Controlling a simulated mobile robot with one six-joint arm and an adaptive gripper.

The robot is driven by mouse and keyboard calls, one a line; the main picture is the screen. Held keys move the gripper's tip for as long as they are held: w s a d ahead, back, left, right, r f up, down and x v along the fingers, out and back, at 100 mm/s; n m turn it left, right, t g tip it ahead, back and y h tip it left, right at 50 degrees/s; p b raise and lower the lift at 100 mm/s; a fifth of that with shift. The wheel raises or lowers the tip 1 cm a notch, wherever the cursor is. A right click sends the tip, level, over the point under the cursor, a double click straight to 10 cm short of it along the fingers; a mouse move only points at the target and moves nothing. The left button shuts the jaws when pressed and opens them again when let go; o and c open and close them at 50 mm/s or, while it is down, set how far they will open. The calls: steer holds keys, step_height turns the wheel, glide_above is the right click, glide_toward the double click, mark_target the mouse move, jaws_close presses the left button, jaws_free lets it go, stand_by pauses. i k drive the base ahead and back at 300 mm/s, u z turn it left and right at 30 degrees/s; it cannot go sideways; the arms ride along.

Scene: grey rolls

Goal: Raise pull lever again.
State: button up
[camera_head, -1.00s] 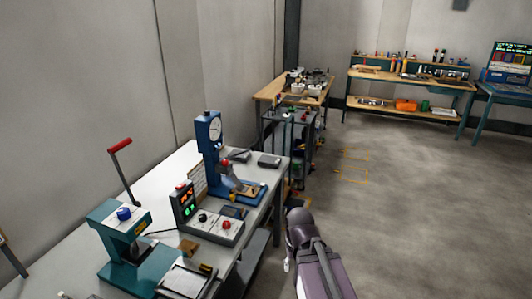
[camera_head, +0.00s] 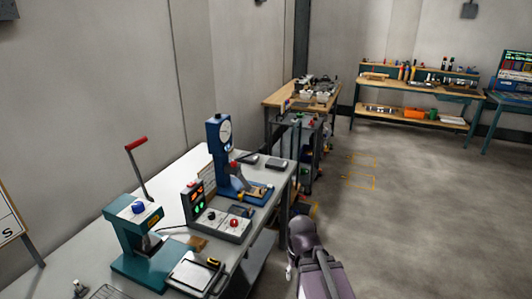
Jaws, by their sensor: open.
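A pull lever with a red grip (camera_head: 136,143) and a thin dark rod (camera_head: 141,172) stands up behind the teal press (camera_head: 130,238) on the bench at lower left. The rod leans left toward its top, with the grip at its upper end. The foot of the rod is hidden behind the press. A blue knob (camera_head: 138,208) sits on top of the press. My purple-grey arm shows at the bottom, right of the bench and apart from the lever. My gripper itself cannot be made out in this view.
A blue dial-gauge stand (camera_head: 217,150) and a control box (camera_head: 226,225) with red and green lights share the grey bench (camera_head: 75,250). A tablet-like tray (camera_head: 190,272) lies at its front edge. Open floor (camera_head: 430,220) is on the right. Workbenches stand at the back.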

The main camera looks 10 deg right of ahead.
mark_target(264, 145)
steer(key=u, duration=0.1)
steer(key=i, duration=0.95)
steer(key=z, duration=0.05)
